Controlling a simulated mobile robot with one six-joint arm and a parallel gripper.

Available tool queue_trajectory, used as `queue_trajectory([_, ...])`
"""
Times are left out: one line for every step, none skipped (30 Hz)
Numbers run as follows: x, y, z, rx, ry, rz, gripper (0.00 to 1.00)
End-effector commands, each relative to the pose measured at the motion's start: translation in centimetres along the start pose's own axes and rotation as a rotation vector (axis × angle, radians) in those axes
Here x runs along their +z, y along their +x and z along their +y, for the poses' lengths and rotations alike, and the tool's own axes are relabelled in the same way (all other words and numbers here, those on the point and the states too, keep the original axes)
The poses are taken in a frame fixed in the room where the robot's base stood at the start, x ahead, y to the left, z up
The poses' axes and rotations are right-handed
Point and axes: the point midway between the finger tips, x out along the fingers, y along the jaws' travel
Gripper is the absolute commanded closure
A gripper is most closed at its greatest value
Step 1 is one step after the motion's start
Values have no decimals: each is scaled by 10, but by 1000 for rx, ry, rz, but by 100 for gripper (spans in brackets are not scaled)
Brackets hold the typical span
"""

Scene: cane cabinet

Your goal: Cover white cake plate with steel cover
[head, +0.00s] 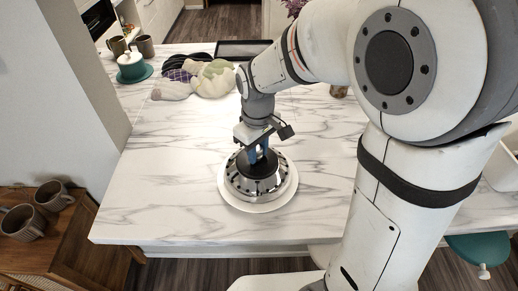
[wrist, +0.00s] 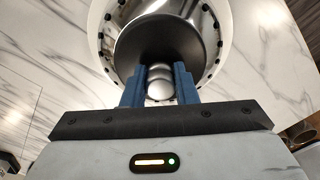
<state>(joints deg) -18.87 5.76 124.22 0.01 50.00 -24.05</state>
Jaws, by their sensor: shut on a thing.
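The steel cover (head: 243,188) is a shiny dome with a dark top and a ring of dark spots near its rim. It sits over the white cake plate (head: 286,202), whose pale rim shows all around it in the head view. In the wrist view the cover (wrist: 125,48) is upright below my gripper, with the plate's rim (wrist: 95,20) around it. My gripper (head: 262,152) points down at the top of the cover. Its two blue fingers (wrist: 159,84) are shut on the cover's round steel knob (wrist: 160,91). Whether the cover's edge touches the plate is hard to tell.
The marble counter (head: 160,195) is clear around the plate. More mugs (head: 22,222) stand on a wooden cabinet at lower left.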

Motion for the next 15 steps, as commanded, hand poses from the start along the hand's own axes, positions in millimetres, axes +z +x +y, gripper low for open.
queue_trajectory([0, 2, 0, 0, 0, 1, 100])
queue_trajectory([0, 2, 0, 0, 0, 0, 100])
queue_trajectory([0, 3, 0, 0, 0, 0, 100])
queue_trajectory([0, 4, 0, 0, 0, 0, 100])
queue_trajectory([0, 3, 0, 0, -1, 1, 72])
queue_trajectory([0, 3, 0, 0, -1, 1, 69])
queue_trajectory([0, 3, 0, 0, -1, 0, 67])
queue_trajectory([0, 3, 0, 0, -1, 0, 64])
queue_trajectory([0, 3, 0, 0, -1, 0, 61])
queue_trajectory([0, 3, 0, 0, -1, 0, 58])
queue_trajectory([0, 3, 0, 0, -1, 0, 56])
queue_trajectory([0, 3, 0, 0, -1, 0, 53])
queue_trajectory([0, 3, 0, 0, -1, 0, 50])
queue_trajectory([0, 3, 0, 0, -1, 0, 48])
queue_trajectory([0, 3, 0, 0, -1, 0, 48])
